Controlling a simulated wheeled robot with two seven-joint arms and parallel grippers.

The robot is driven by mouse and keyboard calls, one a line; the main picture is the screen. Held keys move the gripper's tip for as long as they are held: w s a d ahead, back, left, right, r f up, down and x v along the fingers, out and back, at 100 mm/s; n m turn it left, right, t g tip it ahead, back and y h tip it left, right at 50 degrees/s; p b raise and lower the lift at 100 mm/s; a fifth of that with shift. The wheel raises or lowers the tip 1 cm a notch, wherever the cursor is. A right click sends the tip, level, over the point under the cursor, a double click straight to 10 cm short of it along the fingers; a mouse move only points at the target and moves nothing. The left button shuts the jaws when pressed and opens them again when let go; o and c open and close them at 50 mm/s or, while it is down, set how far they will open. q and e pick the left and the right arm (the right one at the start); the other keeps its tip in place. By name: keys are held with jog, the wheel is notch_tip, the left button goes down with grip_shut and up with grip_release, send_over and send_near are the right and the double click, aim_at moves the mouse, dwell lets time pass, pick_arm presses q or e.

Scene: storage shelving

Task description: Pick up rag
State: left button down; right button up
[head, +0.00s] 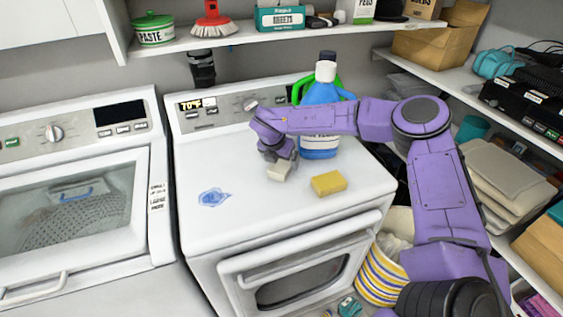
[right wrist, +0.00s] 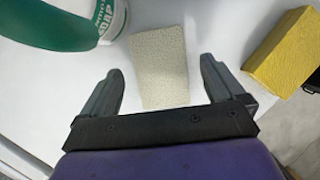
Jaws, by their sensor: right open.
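A cream, finely textured flat piece (head: 279,173), which may be the rag, lies on the white top of the right-hand machine (head: 235,160). My right gripper (head: 281,163) is just over it, pointing down. In the right wrist view the cream piece (right wrist: 158,62) lies between the two spread fingers of the open gripper (right wrist: 161,70), with a gap to each finger. In the head view the gripper hides part of the piece. My left gripper is not in view.
A yellow sponge (head: 329,184) lies right of the gripper. A blue bottle (head: 319,146) stands behind my right forearm, partly hidden. A shelf (head: 280,33) hangs above the back. The front left of the top is free.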

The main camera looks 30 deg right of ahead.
jog(key=shift+w+d+f, duration=0.15)
jog(key=shift+d+f, duration=0.1)
jog(key=shift+f, duration=0.35)
jog(key=shift+f+b, duration=0.25)
jog(key=shift+b, duration=0.25)
jog(key=c, duration=1.1)
